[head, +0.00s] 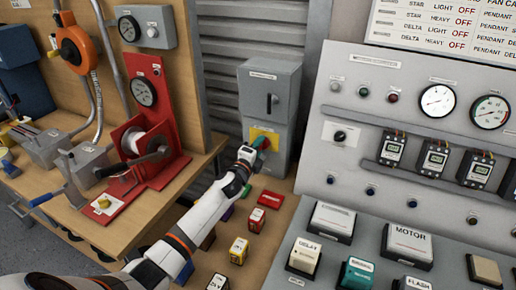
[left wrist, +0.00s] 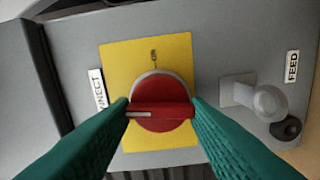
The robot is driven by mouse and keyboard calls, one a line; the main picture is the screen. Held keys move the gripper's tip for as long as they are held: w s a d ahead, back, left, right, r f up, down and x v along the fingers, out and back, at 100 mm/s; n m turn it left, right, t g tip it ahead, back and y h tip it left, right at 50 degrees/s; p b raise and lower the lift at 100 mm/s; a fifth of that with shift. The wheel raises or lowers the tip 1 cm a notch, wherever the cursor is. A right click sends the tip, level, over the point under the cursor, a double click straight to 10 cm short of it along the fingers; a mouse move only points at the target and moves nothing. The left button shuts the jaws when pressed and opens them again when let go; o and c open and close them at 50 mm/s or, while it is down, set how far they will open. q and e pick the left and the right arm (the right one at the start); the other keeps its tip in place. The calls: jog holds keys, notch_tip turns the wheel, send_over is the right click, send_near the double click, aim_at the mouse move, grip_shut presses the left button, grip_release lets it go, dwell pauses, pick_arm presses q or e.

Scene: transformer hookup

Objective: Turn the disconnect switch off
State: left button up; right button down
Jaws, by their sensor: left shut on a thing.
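The disconnect switch is a red round knob (left wrist: 162,88) with a raised bar handle on a yellow plate (left wrist: 150,55). In the left wrist view the bar lies across the picture, its white mark at the left end. A small dark mark, too blurred to read, is above the knob. My left gripper (left wrist: 161,105) has its green fingers shut on the bar, one at each end. In the head view the yellow plate (head: 265,136) is low on a grey box (head: 269,80), and my left gripper (head: 261,144) hides the knob. My right gripper is not in view.
A grey peg-like part (left wrist: 258,100) sticks out right of the plate, near a FEED label (left wrist: 292,66). In the head view a red stand with a gauge (head: 144,92) is left of my arm, and a grey control panel (head: 345,95) is at right. Several small coloured blocks lie below.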

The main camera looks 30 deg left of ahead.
pick_arm(q)
jog(key=shift+n, duration=0.6)
jog(key=o, duration=1)
jog(key=shift+s, duration=0.15)
jog(key=s, duration=1.1)
jog(key=shift+s+d, duration=0.3)
jog(key=shift+s, duration=0.1)
